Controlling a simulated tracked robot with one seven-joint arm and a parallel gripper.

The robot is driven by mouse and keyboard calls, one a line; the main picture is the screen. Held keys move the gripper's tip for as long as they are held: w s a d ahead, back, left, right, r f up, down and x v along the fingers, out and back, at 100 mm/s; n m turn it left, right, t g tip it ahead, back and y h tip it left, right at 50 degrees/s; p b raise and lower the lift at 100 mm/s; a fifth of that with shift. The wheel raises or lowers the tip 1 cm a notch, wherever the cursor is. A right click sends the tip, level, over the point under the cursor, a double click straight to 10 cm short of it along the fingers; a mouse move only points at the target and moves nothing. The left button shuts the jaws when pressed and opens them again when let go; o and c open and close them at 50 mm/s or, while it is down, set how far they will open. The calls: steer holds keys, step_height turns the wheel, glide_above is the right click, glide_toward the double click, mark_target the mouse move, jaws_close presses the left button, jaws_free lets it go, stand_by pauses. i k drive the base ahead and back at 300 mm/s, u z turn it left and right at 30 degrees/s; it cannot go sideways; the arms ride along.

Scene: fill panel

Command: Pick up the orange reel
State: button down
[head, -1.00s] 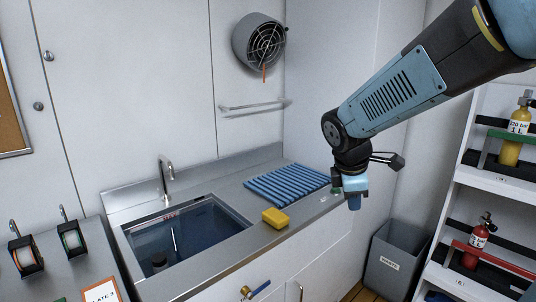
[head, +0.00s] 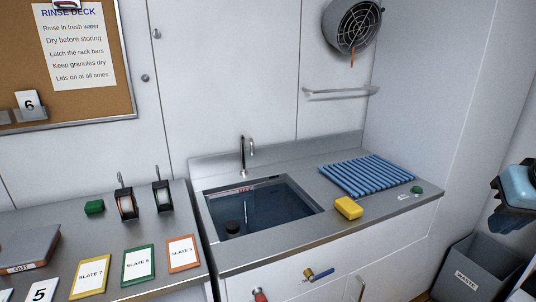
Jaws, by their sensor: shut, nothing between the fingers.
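The orange reel (head: 126,205) stands upright on the left counter, in a dark frame with orange edging and a thin hook above it. A similar reel with green edging (head: 162,197) stands just to its right. My gripper (head: 511,216) shows only in part at the right edge, above the waste bin. It is shut and empty, far to the right of the reels, with the sink counter between.
A sink (head: 262,210) with a tap lies right of the reels. A yellow sponge (head: 349,208) and a blue ribbed mat (head: 366,179) are on its counter. Several slates, a green block (head: 94,207) and a grey case (head: 28,247) surround the reels.

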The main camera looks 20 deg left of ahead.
mark_target(128, 208)
steer(key=z, duration=1.25)
steer(key=i, duration=0.1)
steer(key=u, duration=3.25)
steer(key=k, duration=0.85)
steer(key=u, duration=0.15)
steer(key=i, duration=0.85)
steer(key=z, duration=0.1)
